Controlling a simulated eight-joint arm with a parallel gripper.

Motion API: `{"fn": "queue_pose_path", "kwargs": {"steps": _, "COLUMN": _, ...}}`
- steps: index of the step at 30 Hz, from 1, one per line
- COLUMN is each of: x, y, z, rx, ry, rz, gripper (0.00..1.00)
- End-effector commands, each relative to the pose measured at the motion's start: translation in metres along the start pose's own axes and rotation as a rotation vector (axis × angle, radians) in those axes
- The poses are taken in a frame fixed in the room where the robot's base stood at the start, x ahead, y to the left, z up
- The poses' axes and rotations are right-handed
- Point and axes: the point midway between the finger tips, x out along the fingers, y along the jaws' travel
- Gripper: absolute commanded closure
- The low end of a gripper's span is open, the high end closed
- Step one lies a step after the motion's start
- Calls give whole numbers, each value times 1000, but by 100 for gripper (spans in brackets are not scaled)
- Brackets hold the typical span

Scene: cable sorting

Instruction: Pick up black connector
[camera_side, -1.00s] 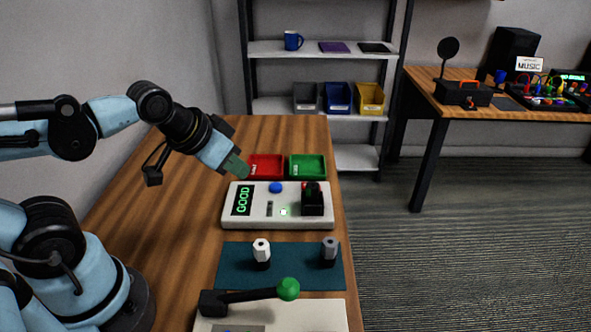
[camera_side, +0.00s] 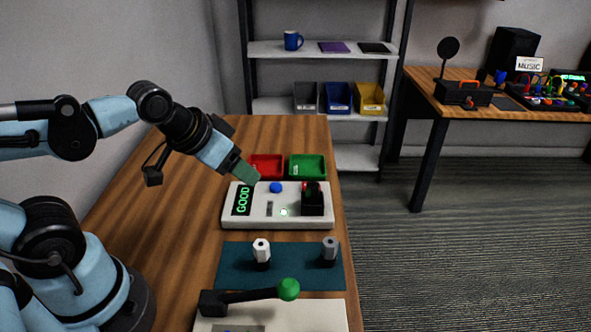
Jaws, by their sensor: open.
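A black block-shaped piece (camera_side: 312,204) stands on the right end of the white tester box (camera_side: 257,222), with a small red part at its top; I cannot tell whether it is the black connector or a socket holding it. A white-topped piece (camera_side: 261,249) and a grey-topped piece (camera_side: 330,250), both with dark bases, stand on the teal mat (camera_side: 296,280). My gripper (camera_side: 246,174) has grey-green fingers and is open, above the tester's back left, apart from the black piece. The fingertip gap is too small to see clearly.
The tester's display (camera_side: 243,200) reads GOOD, and a blue button (camera_side: 276,188) sits beside it. A red tray (camera_side: 267,160) and a green tray (camera_side: 308,167) lie behind. A lever with a green knob (camera_side: 288,289) is in front. The table's left side is clear.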

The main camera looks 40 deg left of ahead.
Motion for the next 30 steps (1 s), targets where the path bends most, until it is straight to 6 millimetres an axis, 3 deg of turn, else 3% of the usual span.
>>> {"fn": "queue_pose_path", "kwargs": {"steps": 7, "x": 0, "y": 0, "z": -1, "rx": 9, "ry": -3, "rz": 0, "gripper": 40}}
{"fn": "queue_pose_path", "kwargs": {"steps": 11, "x": -2, "y": 3, "z": -11, "rx": 105, "ry": -37, "rz": 8, "gripper": 40}}
{"fn": "queue_pose_path", "kwargs": {"steps": 20, "x": -4, "y": 23, "z": -65, "rx": 688, "ry": -226, "rz": 108, "gripper": 40}}
{"fn": "queue_pose_path", "kwargs": {"steps": 30, "x": 19, "y": 53, "z": -115, "rx": 1383, "ry": -396, "rz": 363, "gripper": 40}}
